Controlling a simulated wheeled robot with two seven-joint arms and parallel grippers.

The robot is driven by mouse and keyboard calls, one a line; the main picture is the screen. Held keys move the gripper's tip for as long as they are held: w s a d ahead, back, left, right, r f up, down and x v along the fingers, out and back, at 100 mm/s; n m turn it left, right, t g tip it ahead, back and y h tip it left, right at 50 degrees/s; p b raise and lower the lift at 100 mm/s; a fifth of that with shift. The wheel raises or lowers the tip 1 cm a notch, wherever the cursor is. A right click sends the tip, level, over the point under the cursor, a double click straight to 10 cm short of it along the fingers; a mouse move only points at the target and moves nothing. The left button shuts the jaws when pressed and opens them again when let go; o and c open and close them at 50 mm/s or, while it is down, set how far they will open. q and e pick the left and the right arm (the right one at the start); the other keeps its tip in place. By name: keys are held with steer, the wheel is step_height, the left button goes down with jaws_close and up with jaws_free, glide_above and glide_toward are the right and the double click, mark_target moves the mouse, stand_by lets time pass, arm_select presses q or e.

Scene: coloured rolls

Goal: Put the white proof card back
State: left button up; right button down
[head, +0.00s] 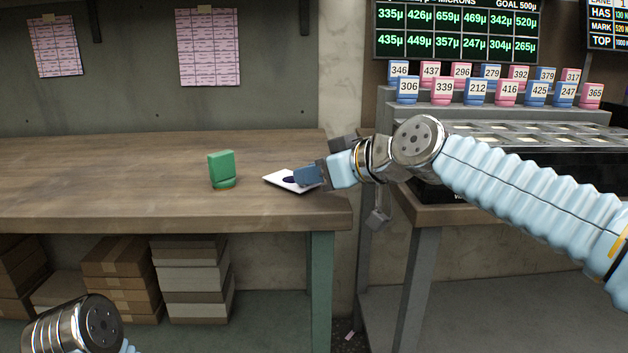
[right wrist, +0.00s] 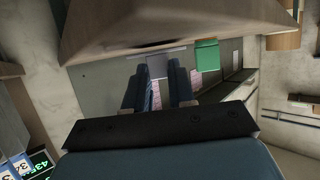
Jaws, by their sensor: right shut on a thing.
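The white proof card (head: 277,180), with a dark round mark, is at the right end of the wooden table (head: 110,190). My right gripper (head: 306,177) is shut on the card's right side. I cannot tell whether the card touches the tabletop or is just above it. In the right wrist view the card (right wrist: 159,67) looks grey, beyond the fingers (right wrist: 158,88). Of my left arm only a joint shows at the lower left of the head view; its gripper is out of view.
A green block-like stand (head: 222,168) stands on the table left of the card; it also shows in the right wrist view (right wrist: 207,55). Numbered blue and pink rolls (head: 443,92) stand on a stepped rack at the back right. Cartons (head: 190,280) are stacked under the table.

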steer(key=shift+f, duration=0.25)
steer(key=shift+f, duration=0.25)
steer(key=c, duration=0.9)
jaws_free()
steer(key=shift+r, duration=0.1)
steer(key=shift+c, duration=0.2)
steer(key=shift+r, duration=0.2)
steer(key=v, duration=1.2)
steer(key=shift+b, duration=0.4)
